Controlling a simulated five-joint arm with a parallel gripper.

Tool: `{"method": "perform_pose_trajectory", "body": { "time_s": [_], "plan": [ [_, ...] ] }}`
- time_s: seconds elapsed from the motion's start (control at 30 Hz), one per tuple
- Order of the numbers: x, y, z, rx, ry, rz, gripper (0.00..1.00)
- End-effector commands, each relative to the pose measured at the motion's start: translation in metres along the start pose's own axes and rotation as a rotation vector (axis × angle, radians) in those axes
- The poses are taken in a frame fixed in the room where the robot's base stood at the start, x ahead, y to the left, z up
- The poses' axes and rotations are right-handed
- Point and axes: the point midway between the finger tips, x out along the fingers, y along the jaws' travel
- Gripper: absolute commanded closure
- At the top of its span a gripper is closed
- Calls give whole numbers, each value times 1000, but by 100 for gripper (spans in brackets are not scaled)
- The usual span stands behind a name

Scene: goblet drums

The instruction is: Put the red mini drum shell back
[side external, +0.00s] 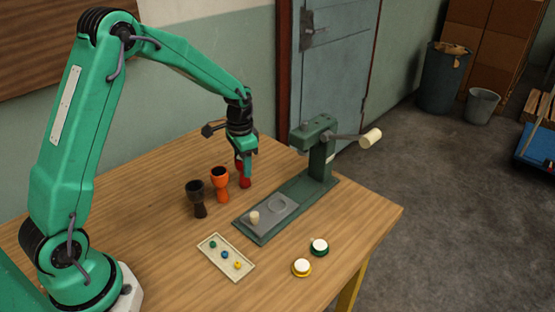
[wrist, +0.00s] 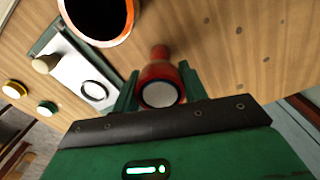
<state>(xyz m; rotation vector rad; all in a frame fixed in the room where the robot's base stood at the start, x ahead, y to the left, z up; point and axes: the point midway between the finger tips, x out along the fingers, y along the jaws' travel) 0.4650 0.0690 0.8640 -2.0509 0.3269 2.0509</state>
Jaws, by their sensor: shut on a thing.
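The red mini drum shell (side external: 245,178) is at the right end of a row with an orange shell (side external: 220,184) and a black shell (side external: 198,198). It looks upright, with its foot at or just above the table; I cannot tell if it touches. My gripper (side external: 245,158) comes down from above and is shut on its upper part, hiding some of the cup. In the wrist view the red shell (wrist: 161,72) sits between my two green fingers (wrist: 160,90), with a pale disc showing at its top. The orange shell (wrist: 129,22) is close by there.
A green press (side external: 322,155) with a pale-handled lever stands right of the shells; its base plate holds a pale peg (side external: 254,217) and a ring. A tray (side external: 212,257) of small coloured pieces and two white-topped discs (side external: 319,246) (side external: 301,267) lie in front.

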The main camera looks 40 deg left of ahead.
Motion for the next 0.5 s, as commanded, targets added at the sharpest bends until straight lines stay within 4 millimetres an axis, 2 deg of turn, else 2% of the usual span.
{"method": "perform_pose_trajectory", "body": {
  "time_s": [0.23,0.27,0.33,0.37,0.5],
  "plan": [
    [3,0,0,0,0,0,81],
    [3,0,0,0,0,0,53],
    [3,0,0,0,0,0,40],
    [3,0,0,0,0,0,35],
    [3,0,0,0,0,0,35]
  ]
}}
